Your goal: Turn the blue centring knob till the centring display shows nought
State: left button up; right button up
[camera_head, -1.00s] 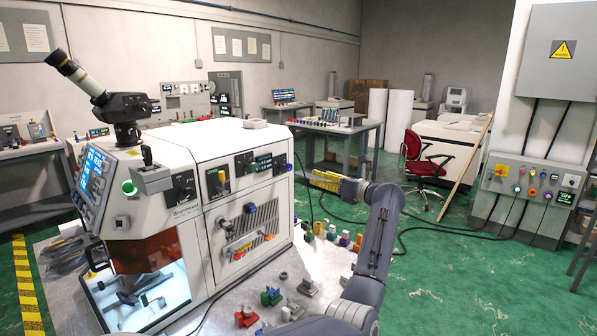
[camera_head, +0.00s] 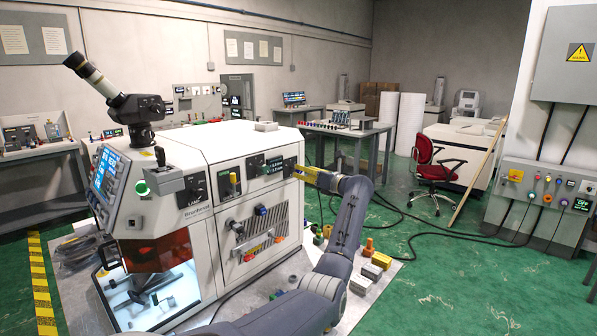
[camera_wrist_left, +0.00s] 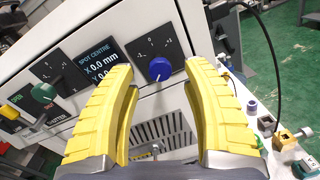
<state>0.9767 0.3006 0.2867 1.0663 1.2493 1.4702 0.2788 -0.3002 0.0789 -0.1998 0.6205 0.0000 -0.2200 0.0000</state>
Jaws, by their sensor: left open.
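The blue centring knob (camera_wrist_left: 160,68) sits on a black dial plate on the machine front, with a white pointer on it and a scale around it. In the left wrist view it lies between the fingertips of my left gripper, with gaps on both sides. My left gripper (camera_head: 302,173) is open, its yellow fingers close to the panel in the head view, where the knob is hidden. The centring display (camera_wrist_left: 98,62) is headed SPOT CENTRE. Its upper line seems to read 0.0 mm; the lower line is partly covered by the left finger. The display also shows in the head view (camera_head: 272,166), too small to read surely. My right gripper is out of view.
A second dial with a green knob (camera_wrist_left: 44,92) is left of the display. A vented panel (camera_head: 262,225) with small knobs lies below. Loose coloured parts, including a yellow one (camera_head: 369,246), stand on the bench at right. Cables hang behind the gripper.

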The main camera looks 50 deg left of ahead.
pick_arm(q)
jog(key=shift+s+a, duration=0.1)
jog(key=shift+a, duration=1.65)
grip_shut()
